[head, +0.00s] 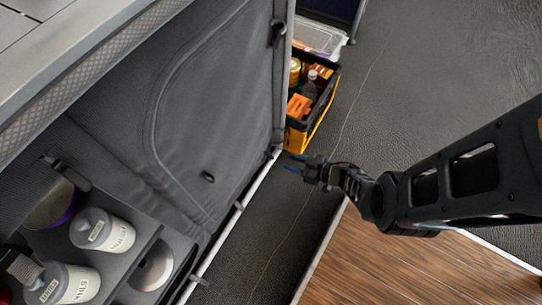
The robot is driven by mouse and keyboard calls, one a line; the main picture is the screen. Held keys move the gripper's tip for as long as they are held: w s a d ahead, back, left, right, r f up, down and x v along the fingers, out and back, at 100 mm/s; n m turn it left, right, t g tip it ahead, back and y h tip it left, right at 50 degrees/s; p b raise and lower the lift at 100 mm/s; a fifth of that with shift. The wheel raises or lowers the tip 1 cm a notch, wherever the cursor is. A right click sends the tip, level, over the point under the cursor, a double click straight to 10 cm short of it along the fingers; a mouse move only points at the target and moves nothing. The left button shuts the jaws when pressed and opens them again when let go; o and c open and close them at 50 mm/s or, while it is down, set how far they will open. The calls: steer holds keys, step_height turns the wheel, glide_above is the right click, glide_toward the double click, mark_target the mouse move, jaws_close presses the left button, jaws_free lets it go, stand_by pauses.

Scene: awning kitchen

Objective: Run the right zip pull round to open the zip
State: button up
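A grey fabric cabinet front (222,95) has a curved zip line running down its left side and round toward the bottom. A small black zip pull (207,177) lies on the fabric near the lower part of that curve. The panel looks closed and flat. My gripper (289,163) is to the right of the fabric front, past the white frame rail, and apart from the pull. Its two dark fingers, with blue on them, look parted with nothing between them.
Left of the panel, an open compartment (130,292) holds labelled bottles (102,232). A black and yellow crate (318,112) of goods stands behind my gripper, by a clear-lidded box (318,38). A white rail (236,216) edges the cabinet. Dark matting is clear to the right.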

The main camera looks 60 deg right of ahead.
mark_target(272, 157)
steer(key=b+x, duration=0.3)
steer(key=x, duration=0.2)
steer(key=shift+a+f, duration=0.1)
steer(key=shift+f, duration=0.1)
steer(key=shift+r+b+x, duration=0.2)
steer(key=shift+b+x, duration=0.45)
steer(key=shift+x, duration=0.35)
steer(key=shift+w, duration=0.1)
steer(key=shift+c, duration=0.3)
jaws_close()
